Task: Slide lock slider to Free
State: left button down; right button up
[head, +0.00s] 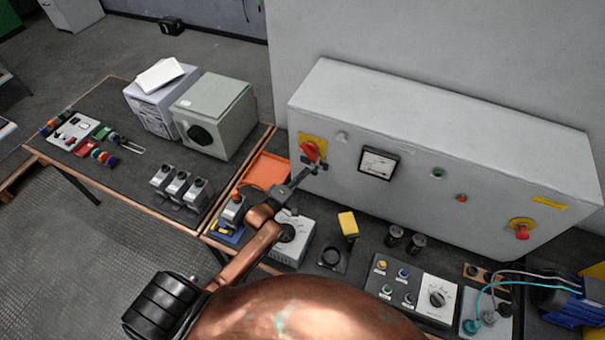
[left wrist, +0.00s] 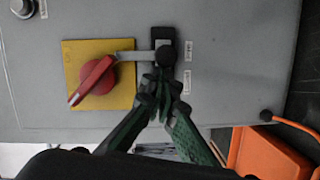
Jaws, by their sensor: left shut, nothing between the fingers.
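The lock slider has a round black knob (left wrist: 166,56) at the upper part of a dark upright slot in the left wrist view. A grey bar (left wrist: 135,56) runs left from the knob across a yellow plate to the red rotary handle (left wrist: 97,80). In the head view this red handle (head: 310,151) is at the cabinet's left end. My left gripper (left wrist: 162,84) is shut and empty, its fingertips at the knob's lower side; whether they touch it I cannot tell. It also shows in the head view (head: 312,171), hiding most of the slider. My right gripper is not in view.
An orange tray (head: 265,171) lies on the bench below left. Small labels beside the slot are too small to read. Grey boxes stand further left.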

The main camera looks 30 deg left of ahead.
pick_arm(q)
jog(key=s+a+r, duration=0.1)
jog(key=s+a, duration=0.4)
jog(key=s, duration=0.5)
jog(key=shift+a+r+b, duration=0.3)
